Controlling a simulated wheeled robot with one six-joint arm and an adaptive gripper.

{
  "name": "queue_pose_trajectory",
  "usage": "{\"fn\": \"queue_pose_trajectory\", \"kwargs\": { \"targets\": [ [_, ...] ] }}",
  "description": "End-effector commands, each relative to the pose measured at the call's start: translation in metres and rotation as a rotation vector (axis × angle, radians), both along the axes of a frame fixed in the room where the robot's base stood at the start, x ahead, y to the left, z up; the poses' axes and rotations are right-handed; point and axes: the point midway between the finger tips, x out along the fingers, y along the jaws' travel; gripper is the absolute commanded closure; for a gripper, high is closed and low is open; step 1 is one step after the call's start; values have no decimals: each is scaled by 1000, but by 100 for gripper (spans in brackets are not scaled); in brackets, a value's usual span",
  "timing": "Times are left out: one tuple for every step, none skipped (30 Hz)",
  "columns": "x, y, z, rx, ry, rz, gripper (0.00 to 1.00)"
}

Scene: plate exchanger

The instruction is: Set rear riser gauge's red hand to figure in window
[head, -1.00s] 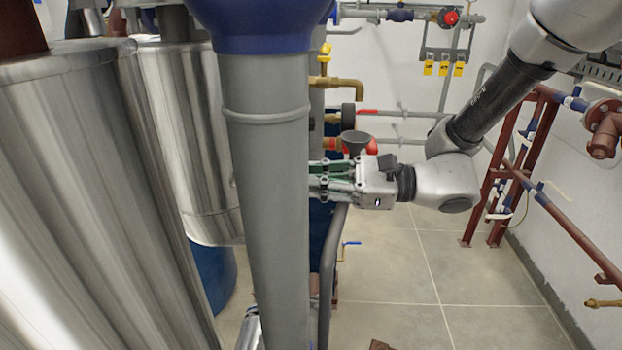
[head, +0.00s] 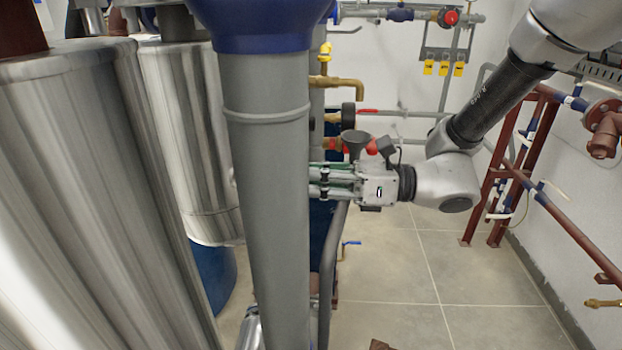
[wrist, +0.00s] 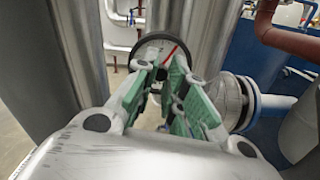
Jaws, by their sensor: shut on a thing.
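A round gauge (wrist: 150,50) with a dark rim and pale face shows in the wrist view, straight ahead of my gripper (wrist: 160,84). Its red hand (wrist: 171,53) slants up to the right. The fingers, with green pads, cover the dial's lower part and middle. They are shut on a small part at the dial's front, likely its knob; the contact is mostly hidden. I cannot read any figure or window. In the head view my gripper (head: 318,182) reaches left, and its tips and the gauge are hidden behind a thick grey pipe.
The thick grey pipe (head: 268,200) stands close to the fingers. A dark round fitting (head: 348,115) and a dark funnel (head: 355,140) are just above my gripper. Shiny clad cylinders (head: 80,180) fill the left. The floor (head: 410,260) below the arm is clear.

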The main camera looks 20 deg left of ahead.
Motion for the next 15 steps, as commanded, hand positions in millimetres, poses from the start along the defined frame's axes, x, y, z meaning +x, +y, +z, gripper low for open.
{"fn": "queue_pose_trajectory", "kwargs": {
  "targets": [
    [1, 0, 2, -1, 16, -1, 100],
    [1, 0, 2, -4, 27, -1, 100],
    [1, 0, 2, -8, 38, -1, 100],
    [1, 0, 2, -11, 47, -1, 100],
    [1, 0, 2, -13, 54, -1, 100],
    [1, 0, 2, -14, 62, -1, 100],
    [1, 0, 2, -16, 66, -2, 100],
    [1, 0, 2, -17, 70, -2, 100],
    [1, 0, 2, -19, 74, -2, 100],
    [1, 0, 2, -19, 77, -2, 100],
    [1, 0, 2, -20, 78, -2, 100],
    [1, 0, 2, -20, 79, -2, 100],
    [1, 1, 2, -20, 80, -2, 100],
    [1, 1, 2, -20, 80, -2, 100],
    [1, 1, 2, -20, 80, -2, 100]
  ]
}}
